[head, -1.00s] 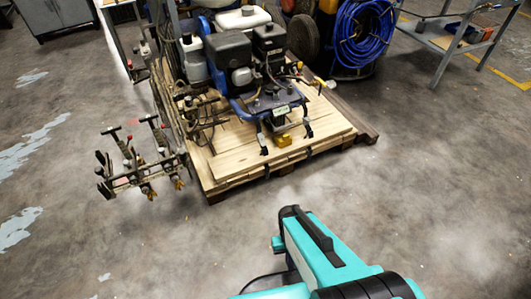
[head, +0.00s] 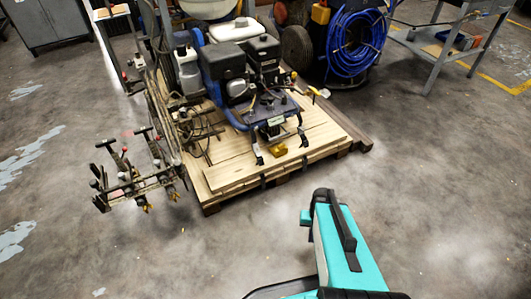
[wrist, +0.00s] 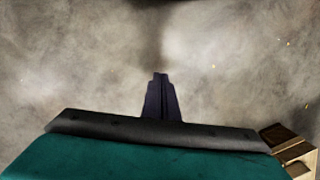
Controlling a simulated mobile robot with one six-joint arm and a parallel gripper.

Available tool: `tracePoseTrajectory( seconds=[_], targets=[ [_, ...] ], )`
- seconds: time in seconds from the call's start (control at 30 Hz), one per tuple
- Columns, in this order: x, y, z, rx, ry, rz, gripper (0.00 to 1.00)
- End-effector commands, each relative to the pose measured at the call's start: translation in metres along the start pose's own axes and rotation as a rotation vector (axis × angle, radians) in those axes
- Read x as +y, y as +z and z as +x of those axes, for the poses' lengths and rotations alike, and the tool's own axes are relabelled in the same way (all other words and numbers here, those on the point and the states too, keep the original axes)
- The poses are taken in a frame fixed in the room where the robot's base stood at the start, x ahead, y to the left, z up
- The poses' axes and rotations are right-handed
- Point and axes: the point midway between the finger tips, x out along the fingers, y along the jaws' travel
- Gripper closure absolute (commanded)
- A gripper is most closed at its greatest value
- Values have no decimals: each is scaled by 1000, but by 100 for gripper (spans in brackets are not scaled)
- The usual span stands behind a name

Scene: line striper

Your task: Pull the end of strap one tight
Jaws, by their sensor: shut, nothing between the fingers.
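The line striper (head: 228,62), a blue and black machine with an engine, stands on a wooden pallet (head: 232,178) in the head view. Short dark pieces, possibly strap ends, hang at the pallet's front edge, one near the middle (head: 263,181) and one further right (head: 305,161). I cannot tell which is strap one. My gripper (wrist: 161,78) shows in the wrist view, its dark fingers shut together and empty over bare floor. It is apart from the pallet. In the head view only my teal arm shows, in front of the pallet, and my fingers are hidden.
A metal bracket frame (head: 134,180) with yellow tips sticks out left of the pallet. A blue hose reel (head: 355,42) and a grey workbench (head: 447,48) stand behind at right. A wooden piece (wrist: 295,158) shows at the wrist view's lower right. The concrete floor in front is clear.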

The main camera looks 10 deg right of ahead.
Motion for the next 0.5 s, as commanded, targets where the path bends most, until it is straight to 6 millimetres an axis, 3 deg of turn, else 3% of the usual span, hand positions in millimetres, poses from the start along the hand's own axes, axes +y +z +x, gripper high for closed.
tracePoseTrajectory(
  seconds=[0.2,0.5],
  targets=[
    [59,-47,-26,101,-13,117,100],
    [155,-92,-67,235,-10,273,100]
  ],
)
